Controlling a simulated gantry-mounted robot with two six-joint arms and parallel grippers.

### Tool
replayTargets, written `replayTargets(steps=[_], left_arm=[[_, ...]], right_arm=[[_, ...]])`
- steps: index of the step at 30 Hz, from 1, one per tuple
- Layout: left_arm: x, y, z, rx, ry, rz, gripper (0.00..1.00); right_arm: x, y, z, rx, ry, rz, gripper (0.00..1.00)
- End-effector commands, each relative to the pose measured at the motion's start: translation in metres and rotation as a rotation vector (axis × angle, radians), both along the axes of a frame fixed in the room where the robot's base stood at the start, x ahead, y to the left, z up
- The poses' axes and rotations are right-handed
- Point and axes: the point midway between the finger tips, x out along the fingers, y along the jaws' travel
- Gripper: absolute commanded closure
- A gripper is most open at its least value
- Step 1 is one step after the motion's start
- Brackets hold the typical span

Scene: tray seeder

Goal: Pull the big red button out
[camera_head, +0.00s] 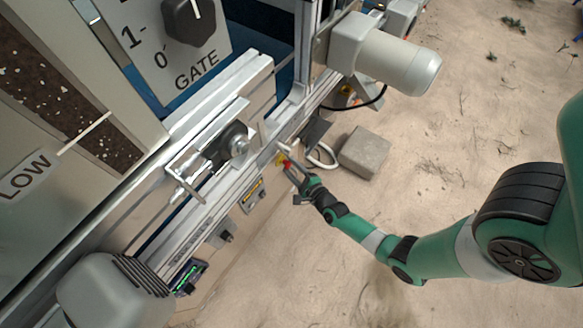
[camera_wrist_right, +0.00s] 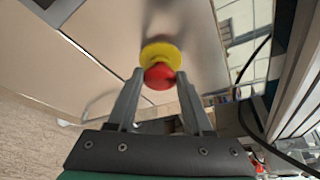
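The big red button (camera_wrist_right: 159,76) is a round red cap on a yellow collar (camera_wrist_right: 160,54), seen in the right wrist view. It also shows small and partly covered in the head view (camera_head: 287,164), low on the machine's side. My right gripper (camera_wrist_right: 160,75) has one finger on each side of the red cap, with the tips about level with it. Any gap between fingertips and cap is too small to judge. In the head view my right gripper (camera_head: 291,174) reaches the button from the lower right. My left gripper is in neither view.
The machine fills the left of the head view, with a GATE dial (camera_head: 189,22) and metal rails. A grey block (camera_head: 364,153) lies on the sandy ground beside a pale cable (camera_head: 322,157). A large cylindrical motor (camera_head: 398,62) juts out above it.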

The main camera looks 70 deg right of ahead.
Motion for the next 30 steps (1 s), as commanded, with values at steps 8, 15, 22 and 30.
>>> replayTargets(steps=[8,15,22,30], left_arm=[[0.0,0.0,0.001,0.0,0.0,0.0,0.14],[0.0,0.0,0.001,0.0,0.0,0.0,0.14],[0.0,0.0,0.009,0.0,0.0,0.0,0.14],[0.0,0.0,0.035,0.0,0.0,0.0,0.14]], right_arm=[[-0.002,0.0,-0.001,0.002,0.002,-0.003,0.27],[-0.002,0.0,-0.001,0.001,0.002,-0.002,0.2],[-0.012,0.007,0.004,0.003,0.005,-0.001,0.2],[-0.063,0.04,0.02,0.003,0.007,0.002,0.2]])
